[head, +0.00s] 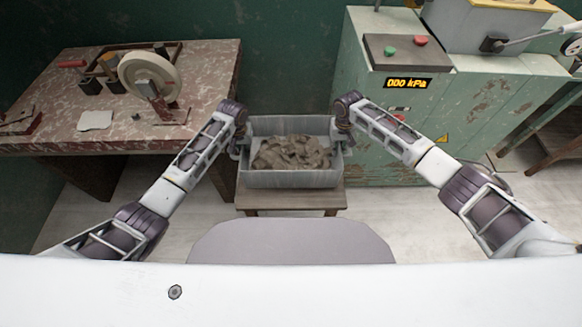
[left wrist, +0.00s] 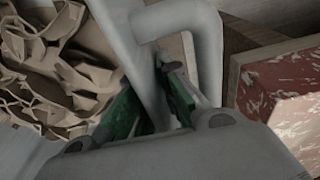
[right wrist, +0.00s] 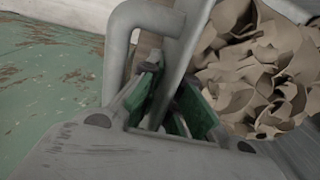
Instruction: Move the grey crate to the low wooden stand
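The fingertips are partly hidden by the handles.
A red-brown speckled table (head: 60,125) with a wheel (head: 150,78) and tools stands at the left. A worn green machine cabinet (head: 375,115) with a display stands close at the right.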

